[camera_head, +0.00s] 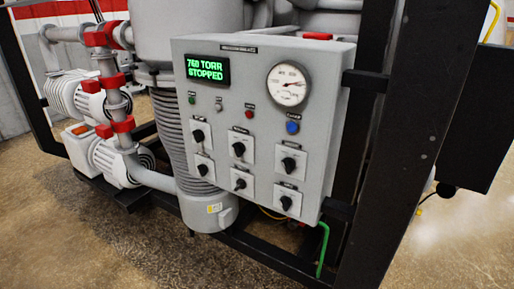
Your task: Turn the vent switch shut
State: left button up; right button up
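A grey control panel (262,92) faces me on the furnace frame. It carries several black rotary switches on white plates in two rows. The upper row has a left switch (198,135), a middle switch (239,149) and a right switch (289,164). The lower row has a left switch (203,170), a middle switch (240,184) and a right switch (286,202). Their labels are too small to read, so I cannot tell which is the vent switch or how it is set. Neither of my grippers is in view.
The display (208,70) reads "760 TORR STOPPED". A round gauge (288,86) and a blue button (292,127) are at the panel's right. A thick black post (403,140) stands right of the panel. Pumps (112,158) and pipes are at left. The floor in front is clear.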

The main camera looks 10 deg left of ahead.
aim_at(240, 183)
jog(key=z, duration=0.3)
jog(key=j+z, duration=0.4)
jog(key=j, duration=0.25)
jog(key=j+z, duration=0.45)
jog(key=j, duration=0.15)
jog(key=k, duration=0.05)
